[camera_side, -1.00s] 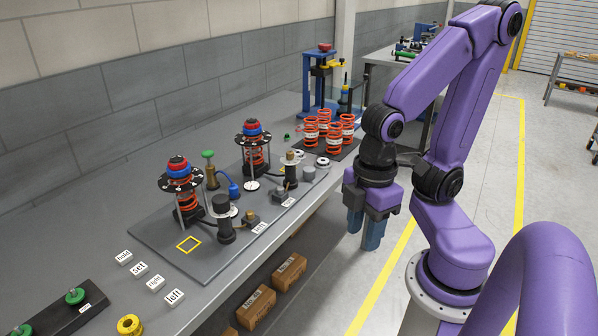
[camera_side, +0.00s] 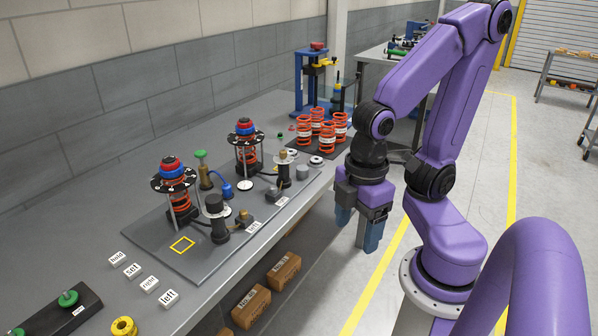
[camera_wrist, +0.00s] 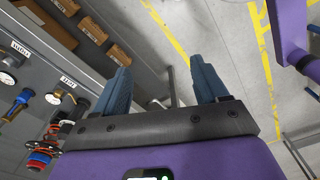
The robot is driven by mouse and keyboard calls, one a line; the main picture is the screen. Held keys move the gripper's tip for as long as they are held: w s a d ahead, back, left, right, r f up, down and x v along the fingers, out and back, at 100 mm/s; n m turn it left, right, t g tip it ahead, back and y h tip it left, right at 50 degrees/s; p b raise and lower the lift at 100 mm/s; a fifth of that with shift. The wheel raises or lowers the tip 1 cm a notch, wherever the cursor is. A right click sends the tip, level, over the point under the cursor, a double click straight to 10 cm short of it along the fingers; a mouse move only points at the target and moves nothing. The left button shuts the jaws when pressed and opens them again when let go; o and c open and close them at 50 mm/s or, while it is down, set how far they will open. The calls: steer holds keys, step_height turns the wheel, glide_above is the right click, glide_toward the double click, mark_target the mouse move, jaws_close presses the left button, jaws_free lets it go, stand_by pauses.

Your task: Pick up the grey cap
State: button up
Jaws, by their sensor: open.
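The grey cap (camera_side: 303,172) looks like a small plain grey cylinder standing at the right end of the grey fixture plate (camera_side: 160,240), near the bench's front edge. My gripper (camera_side: 357,225) hangs beyond that edge, to the right of the cap and lower in the picture. Its two blue fingers point down, apart, with nothing between them. In the wrist view my gripper (camera_wrist: 160,65) is also open, with floor showing between the fingers. I cannot make out the cap in the wrist view.
Several orange springs (camera_side: 327,135) stand behind the cap. Cardboard boxes (camera_side: 284,270) sit below the bench edge. The floor under my gripper is clear.

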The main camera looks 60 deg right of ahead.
steer(key=w+d+r+n, duration=0.2)
steer(key=w+d, duration=0.1)
steer(key=w, duration=0.8)
steer(key=w+d+r+n, duration=0.2)
steer(key=w+d, duration=0.1)
steer(key=w, duration=0.9)
steer(key=n, duration=0.4)
glide_above(302, 168)
step_height(302, 168, down, 18)
steer(key=shift+a+r, duration=0.1)
steer(key=shift+r, duration=0.1)
steer(key=c, duration=1.1)
